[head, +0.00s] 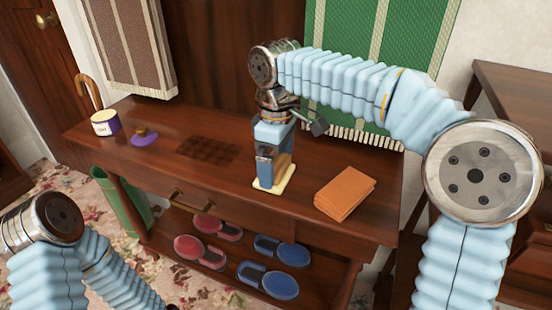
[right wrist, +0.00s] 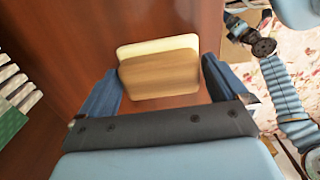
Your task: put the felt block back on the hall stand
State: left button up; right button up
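The felt block, a wooden block with a cream felt layer (head: 272,186), stands upright, felt side down, on the dark wooden hall stand (head: 235,190). Its wood (head: 284,160) shows behind a blue finger. My right gripper (head: 272,165) points down over it. In the right wrist view, the block (right wrist: 158,75) lies between the two blue fingers (right wrist: 161,88), with a narrow gap at the right finger; contact at the left finger is unclear. The left arm shows at the lower left of the head view, its fingers out of frame. It seems to show at the wrist view's right edge, fingers unclear.
An orange folded cloth (head: 345,193) lies right of the block. A dark grid-like patch (head: 207,150), a purple item with a brown knob (head: 145,137) and a labelled tub (head: 106,122) are to the left.

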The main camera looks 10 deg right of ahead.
aim_at(276, 162)
notch_tip(276, 162, up, 12)
jog(key=p, duration=0.2)
jog(key=shift+r, duration=0.2)
